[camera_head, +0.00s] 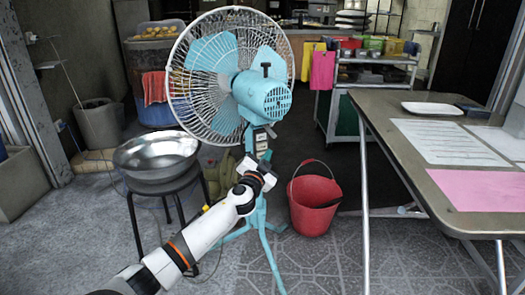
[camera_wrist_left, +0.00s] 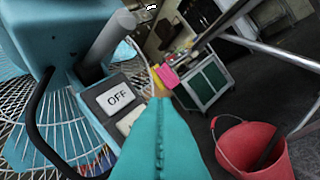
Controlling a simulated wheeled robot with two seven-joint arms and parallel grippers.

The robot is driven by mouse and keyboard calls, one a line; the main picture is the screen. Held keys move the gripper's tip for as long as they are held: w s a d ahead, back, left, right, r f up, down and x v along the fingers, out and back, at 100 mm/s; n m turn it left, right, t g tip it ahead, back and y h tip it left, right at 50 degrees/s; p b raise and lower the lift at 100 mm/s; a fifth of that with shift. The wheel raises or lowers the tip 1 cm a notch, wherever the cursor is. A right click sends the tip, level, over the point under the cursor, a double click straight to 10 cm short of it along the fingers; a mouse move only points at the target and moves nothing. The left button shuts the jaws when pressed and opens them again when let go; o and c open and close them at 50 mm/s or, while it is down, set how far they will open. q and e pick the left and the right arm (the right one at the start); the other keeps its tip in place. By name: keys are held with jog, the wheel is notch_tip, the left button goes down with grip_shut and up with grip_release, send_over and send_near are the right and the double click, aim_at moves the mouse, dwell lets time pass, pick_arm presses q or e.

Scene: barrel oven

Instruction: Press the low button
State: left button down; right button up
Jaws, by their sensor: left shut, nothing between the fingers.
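The teal fan (camera_head: 262,97) stands in the middle of the head view, with a strip of pale buttons (camera_head: 261,141) on its post. The labels are too small to read there. In the left wrist view an OFF button (camera_wrist_left: 118,97) shows clearly. I cannot tell which button is the low one. My left gripper (camera_head: 248,164) is shut and empty, just below the button strip. Whether it touches the fan is unclear. My right gripper is not in view.
A red bucket (camera_head: 313,205) stands on the floor right of the fan's legs. A metal bowl (camera_head: 157,155) sits on a stool at left. A folding table (camera_head: 400,135) with papers stands at right. A cart (camera_head: 370,85) is behind.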

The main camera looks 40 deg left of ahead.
aim_at(266, 145)
pick_arm(q)
jog(key=shift+w+a, duration=0.5)
jog(key=shift+a, duration=0.35)
jog(key=shift+b, duration=0.3)
dwell(1.2)
jog(key=shift+w+a, duration=0.2)
jog(key=shift+a, duration=0.15)
jog(key=shift+w+a+b, duration=0.2)
jog(key=shift+a+b, duration=0.1)
jog(key=shift+a, duration=0.05)
dwell(0.6)
jog(key=shift+d, duration=0.1)
jog(key=shift+s+d+p, duration=0.3)
jog(key=shift+s+d, duration=0.15)
jog(key=shift+d, duration=0.2)
